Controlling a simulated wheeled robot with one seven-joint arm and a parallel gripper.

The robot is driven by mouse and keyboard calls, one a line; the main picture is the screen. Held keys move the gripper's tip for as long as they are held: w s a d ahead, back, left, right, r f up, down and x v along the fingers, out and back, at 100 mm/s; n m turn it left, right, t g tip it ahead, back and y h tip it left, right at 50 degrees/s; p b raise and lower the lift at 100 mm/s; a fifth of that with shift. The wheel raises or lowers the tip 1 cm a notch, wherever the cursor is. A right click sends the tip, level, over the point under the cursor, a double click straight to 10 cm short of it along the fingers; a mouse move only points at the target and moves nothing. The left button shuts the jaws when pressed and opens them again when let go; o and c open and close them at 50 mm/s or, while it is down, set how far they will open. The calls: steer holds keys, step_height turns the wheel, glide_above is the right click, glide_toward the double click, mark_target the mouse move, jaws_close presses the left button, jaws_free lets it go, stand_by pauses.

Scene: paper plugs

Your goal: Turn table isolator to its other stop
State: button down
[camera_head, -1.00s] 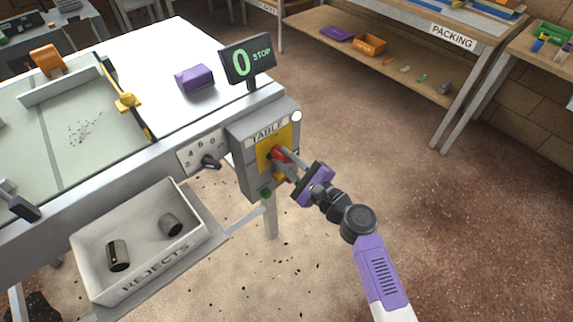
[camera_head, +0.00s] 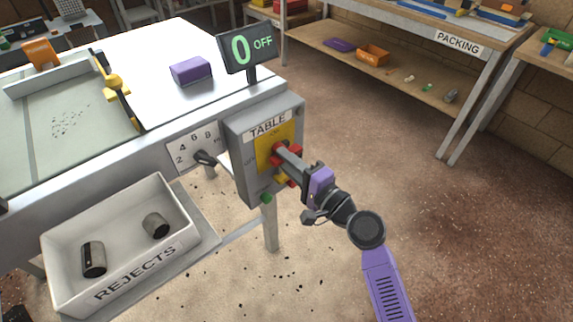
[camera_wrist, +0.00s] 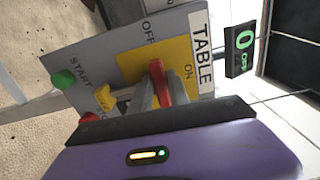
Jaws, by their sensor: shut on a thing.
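The table isolator is a red handle (camera_head: 279,158) on a yellow plate (camera_head: 262,160) on the grey box (camera_head: 243,183) labelled TABLE. The display (camera_head: 247,50) above the box reads 0 OFF.
A green START button (camera_wrist: 64,79) and a yellow part (camera_wrist: 105,98) sit close beside the handle. A numbered dial (camera_head: 205,158) is left of the box. The REJECTS bin (camera_head: 125,260) holds two cylinders. Floor to the right is clear.

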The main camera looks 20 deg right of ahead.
steer(key=shift+f+n, duration=0.15)
steer(key=shift+n, duration=0.15)
stand_by(0.4)
steer(key=c, duration=1.4)
jaws_free()
steer(key=shift+o, duration=0.2)
steer(key=shift+s, duration=0.1)
steer(key=v, duration=0.7)
steer(key=shift+s+b, duration=0.3)
steer(key=shift+b, duration=0.15)
